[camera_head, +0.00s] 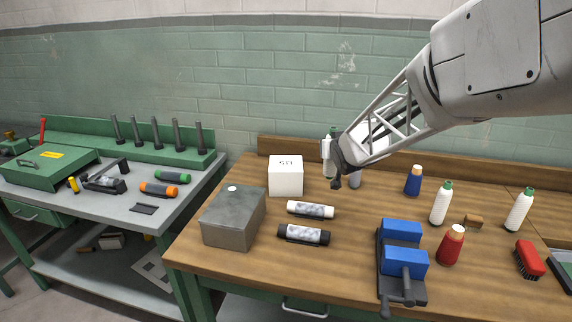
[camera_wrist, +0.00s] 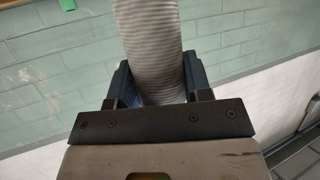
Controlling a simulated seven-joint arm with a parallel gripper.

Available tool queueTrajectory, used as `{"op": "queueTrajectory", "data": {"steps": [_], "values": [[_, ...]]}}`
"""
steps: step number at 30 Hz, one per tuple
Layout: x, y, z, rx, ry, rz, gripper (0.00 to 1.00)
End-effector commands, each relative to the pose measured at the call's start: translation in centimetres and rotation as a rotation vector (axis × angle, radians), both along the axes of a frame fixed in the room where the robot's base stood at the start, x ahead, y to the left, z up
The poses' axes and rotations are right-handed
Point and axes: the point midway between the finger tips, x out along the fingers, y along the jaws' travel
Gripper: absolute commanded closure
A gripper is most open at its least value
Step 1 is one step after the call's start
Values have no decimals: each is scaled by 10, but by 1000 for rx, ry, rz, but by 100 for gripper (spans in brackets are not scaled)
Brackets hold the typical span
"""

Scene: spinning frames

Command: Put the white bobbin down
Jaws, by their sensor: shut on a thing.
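A white bobbin (camera_head: 326,158) with a green top is held roughly upright above the wooden bench (camera_head: 350,238), towards its back. My gripper (camera_head: 334,163) is shut on it. In the wrist view the ribbed white bobbin (camera_wrist: 148,40) fills the space between the two dark fingers of my gripper (camera_wrist: 158,88); its upper end runs out of the picture. Two more white bobbins with green tops stand on the bench at the right, one nearer the middle (camera_head: 441,205) and one farther right (camera_head: 519,212).
A white box (camera_head: 286,177) and a grey metal box (camera_head: 233,218) stand at the left. A blue vise (camera_head: 402,252), a red bobbin (camera_head: 452,246), a blue bobbin (camera_head: 413,183) and a red brush (camera_head: 529,260) occupy the right. Bare wood shows left of the vise.

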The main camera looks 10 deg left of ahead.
Motion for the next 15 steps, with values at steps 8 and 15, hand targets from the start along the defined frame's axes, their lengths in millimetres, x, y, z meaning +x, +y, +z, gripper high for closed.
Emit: {"op": "queueTrajectory", "data": {"steps": [8, 15], "values": [[-12, 75, 9, -4, 0, 120, 80], [-18, 103, 13, -4, 1, 166, 80]]}}
